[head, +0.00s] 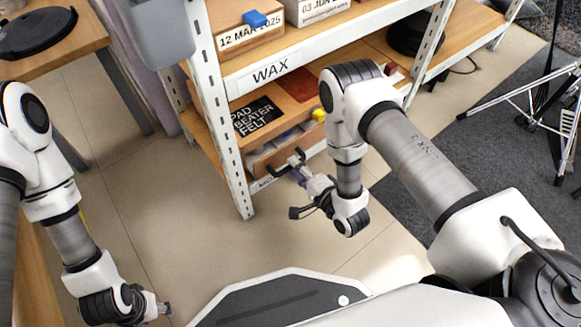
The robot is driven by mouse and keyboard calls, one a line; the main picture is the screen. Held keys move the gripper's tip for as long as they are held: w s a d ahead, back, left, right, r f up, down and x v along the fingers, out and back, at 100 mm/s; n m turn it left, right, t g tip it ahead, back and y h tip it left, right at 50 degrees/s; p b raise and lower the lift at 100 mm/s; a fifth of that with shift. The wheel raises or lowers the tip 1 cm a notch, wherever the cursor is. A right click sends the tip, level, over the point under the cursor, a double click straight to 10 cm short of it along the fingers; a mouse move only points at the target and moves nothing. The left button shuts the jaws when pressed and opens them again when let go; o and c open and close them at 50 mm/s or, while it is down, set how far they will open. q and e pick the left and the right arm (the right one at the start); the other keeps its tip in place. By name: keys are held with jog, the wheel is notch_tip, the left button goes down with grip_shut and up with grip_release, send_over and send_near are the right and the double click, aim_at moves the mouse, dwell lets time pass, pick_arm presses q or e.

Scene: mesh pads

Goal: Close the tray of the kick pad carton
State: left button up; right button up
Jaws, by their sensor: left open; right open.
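A brown carton (285,103) with a black label reading "PAD BEATER FELT" sits on the shelf below the WAX sign. My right arm hides the right end of the carton. My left gripper (166,308) is open and empty, low at the left, far from the carton.
A white shelf post (228,150) stands just left of the carton. Boxes with date labels (250,37) sit on the shelf above. A wooden table (60,48) is at the upper left, a metal stand (530,110) at the right. The tiled floor (170,190) before the shelf is clear.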

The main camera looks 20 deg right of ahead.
aim_at(284, 156)
jog(key=shift+x, duration=1.05)
pick_arm(q)
jog(key=shift+f, duration=0.5)
pick_arm(e)
grip_shut()
pick_arm(q)
jog(key=shift+r, duration=0.2)
pick_arm(e)
jog(key=shift+r+x, duration=0.2)
jog(key=shift+x, duration=0.75)
jog(key=shift+r+x, duration=0.2)
jog(key=shift+x, duration=0.75)
grip_release()
jog(key=shift+w, duration=0.2)
jog(key=v, duration=1.2)
